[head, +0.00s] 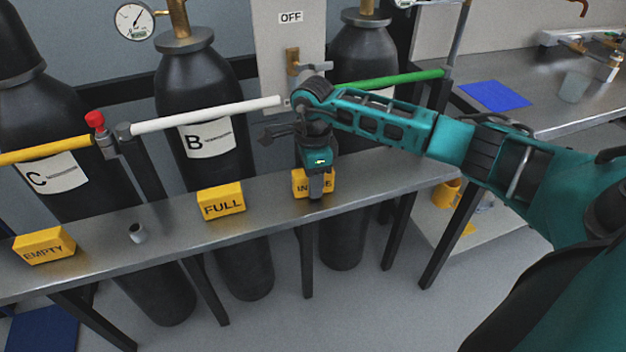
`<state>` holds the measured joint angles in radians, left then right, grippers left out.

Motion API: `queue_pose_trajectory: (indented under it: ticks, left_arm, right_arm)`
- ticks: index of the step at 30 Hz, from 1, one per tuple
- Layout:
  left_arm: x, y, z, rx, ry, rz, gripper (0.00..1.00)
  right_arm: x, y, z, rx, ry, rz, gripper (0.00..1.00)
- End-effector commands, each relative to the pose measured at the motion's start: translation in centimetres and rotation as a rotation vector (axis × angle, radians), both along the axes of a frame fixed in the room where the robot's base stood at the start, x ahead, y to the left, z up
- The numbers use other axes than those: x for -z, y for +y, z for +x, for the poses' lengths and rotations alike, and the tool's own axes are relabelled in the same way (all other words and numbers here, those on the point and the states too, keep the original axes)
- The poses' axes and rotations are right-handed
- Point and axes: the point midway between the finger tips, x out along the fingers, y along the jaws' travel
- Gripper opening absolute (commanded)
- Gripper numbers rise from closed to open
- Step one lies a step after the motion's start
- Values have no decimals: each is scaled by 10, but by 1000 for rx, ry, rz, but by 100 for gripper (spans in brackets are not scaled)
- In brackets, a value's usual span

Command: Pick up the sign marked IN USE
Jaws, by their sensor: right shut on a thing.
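The yellow IN USE sign (299,184) is at the right part of the narrow metal shelf, with part of its lettering hidden behind my gripper. My right gripper (315,188) reaches down from above and is shut on this sign. The sign looks to be at the shelf surface; I cannot tell whether it is lifted at all. A yellow FULL sign (222,202) stands to its left, and a yellow EMPTY sign (44,246) stands at the shelf's far left. My left gripper does not show.
A white bar (205,115) and green bar (390,80) run above. A bench with a blue mat (494,96) is at right.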

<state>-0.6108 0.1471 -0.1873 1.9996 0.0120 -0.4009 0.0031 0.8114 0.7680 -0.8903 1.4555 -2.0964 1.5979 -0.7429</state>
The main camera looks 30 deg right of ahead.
Motion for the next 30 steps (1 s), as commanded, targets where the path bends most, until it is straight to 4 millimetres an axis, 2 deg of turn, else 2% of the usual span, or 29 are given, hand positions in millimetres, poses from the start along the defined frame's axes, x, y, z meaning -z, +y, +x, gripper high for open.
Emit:
queue_pose_trajectory:
  ticks: [1,6,14,20,25,30]
  left_arm:
    - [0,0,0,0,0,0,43]
    - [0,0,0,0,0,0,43]
    - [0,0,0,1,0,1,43]
    - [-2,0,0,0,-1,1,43]
    - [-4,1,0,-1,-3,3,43]
    - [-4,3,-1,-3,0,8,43]
  right_arm:
    - [0,0,0,0,0,0,21]
    - [0,0,0,0,0,0,5]
    - [-2,0,0,0,-1,0,5]
    - [-17,-1,1,0,-3,-1,5]
    - [-49,-1,1,0,-6,-1,5]
    - [-100,0,2,0,-8,-1,5]
